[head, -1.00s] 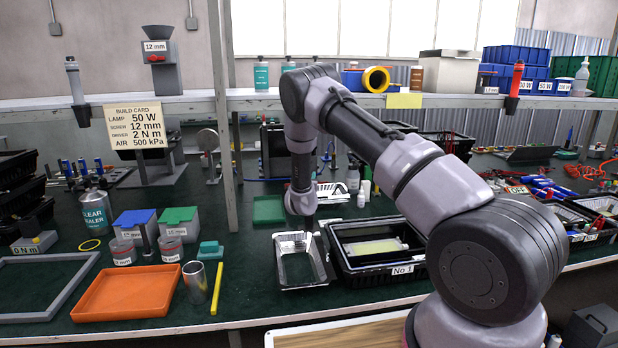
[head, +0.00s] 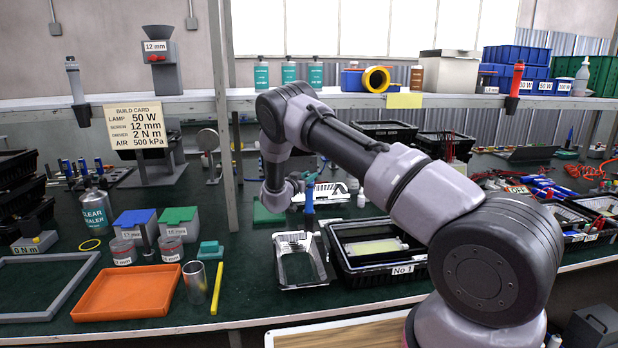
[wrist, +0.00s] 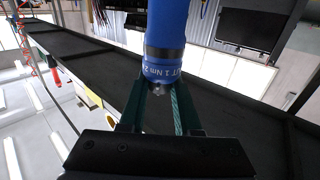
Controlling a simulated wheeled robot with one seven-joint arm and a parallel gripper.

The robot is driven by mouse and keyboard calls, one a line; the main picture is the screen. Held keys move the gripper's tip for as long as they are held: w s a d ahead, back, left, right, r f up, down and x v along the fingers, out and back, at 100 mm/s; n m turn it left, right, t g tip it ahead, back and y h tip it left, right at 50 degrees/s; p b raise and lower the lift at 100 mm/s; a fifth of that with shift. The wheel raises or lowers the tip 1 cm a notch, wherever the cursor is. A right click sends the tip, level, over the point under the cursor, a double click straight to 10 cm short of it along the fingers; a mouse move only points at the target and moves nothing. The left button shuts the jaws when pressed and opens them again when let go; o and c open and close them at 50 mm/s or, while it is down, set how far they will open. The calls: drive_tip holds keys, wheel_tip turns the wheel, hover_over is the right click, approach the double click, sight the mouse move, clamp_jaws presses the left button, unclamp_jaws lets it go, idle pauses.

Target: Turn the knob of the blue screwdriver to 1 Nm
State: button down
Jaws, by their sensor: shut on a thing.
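The blue screwdriver (wrist: 172,22) fills the top middle of the wrist view, with a dark band and a blue knob ring (wrist: 163,66) at its near end. The ring bears white print with "1 Nm" and a 2 beside it; I cannot tell which mark is set. My gripper (wrist: 158,90) is shut on the screwdriver at this ring end, a finger on each side. In the head view the blue screwdriver (head: 309,197) shows small at my wrist, raised above the metal housing (head: 283,268).
The build card (head: 145,127) reads driver 2 N m. A black bin marked No 1 (head: 402,270) stands right of the housing. An orange tray (head: 92,308) and a yellow stick (head: 216,290) lie to the left. The shelf post (head: 226,150) stands left of my arm.

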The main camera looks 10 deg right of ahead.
drive_tip(key=c, duration=0.6)
unclamp_jaws()
drive_tip(key=v, duration=1)
drive_tip(key=shift+s+a, duration=0.25)
drive_tip(key=shift+s, duration=0.05)
